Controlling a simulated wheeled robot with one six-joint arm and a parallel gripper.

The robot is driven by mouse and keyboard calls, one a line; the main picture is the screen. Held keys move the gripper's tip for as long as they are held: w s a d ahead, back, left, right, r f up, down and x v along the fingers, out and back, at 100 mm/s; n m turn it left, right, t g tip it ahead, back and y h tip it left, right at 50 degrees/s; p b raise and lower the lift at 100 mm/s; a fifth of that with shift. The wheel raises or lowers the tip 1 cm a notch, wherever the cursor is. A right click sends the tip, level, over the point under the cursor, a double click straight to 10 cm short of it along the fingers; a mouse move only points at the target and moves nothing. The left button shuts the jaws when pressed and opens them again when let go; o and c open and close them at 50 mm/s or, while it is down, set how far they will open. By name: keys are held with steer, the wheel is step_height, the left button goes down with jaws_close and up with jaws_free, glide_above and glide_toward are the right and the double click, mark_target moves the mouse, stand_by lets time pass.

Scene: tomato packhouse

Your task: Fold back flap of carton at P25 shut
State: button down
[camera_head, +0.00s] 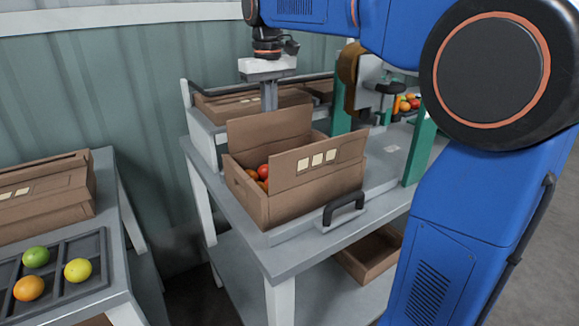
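The open brown carton (255,205) stands on the grey bench with tomatoes (263,172) inside. Its back flap (268,134) stands up at the far side, roughly upright. Its front flap (318,160), with pale labels on it, also stands up and hides part of the inside. My gripper (269,97) points down just behind the back flap. Its fingers look together in the middle of the pale gripper body, with nothing seen between them. The fingertips are hidden behind the flap, so I cannot tell whether they touch it.
A black handle (343,209) stands at the carton's front right. Green posts (419,152) rise to the right. Closed cartons (240,104) lie behind. An empty box (371,254) sits on the lower shelf. A tray (95,262) with fruit and another closed carton (45,212) are at left.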

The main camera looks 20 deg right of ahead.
mark_target(278, 124)
steer(key=shift+s+d, duration=0.25)
steer(key=shift+s, duration=1.05)
steer(key=shift+s+d+f, duration=0.15)
steer(key=shift+s+f, duration=0.15)
steer(key=shift+s, duration=0.4)
steer(key=shift+s+d+f, duration=0.15)
steer(key=shift+s+f, duration=0.45)
steer(key=shift+s, duration=0.1)
steer(key=shift+s+f, duration=0.45)
steer(key=shift+f, duration=0.35)
step_height(278, 124, up, 8)
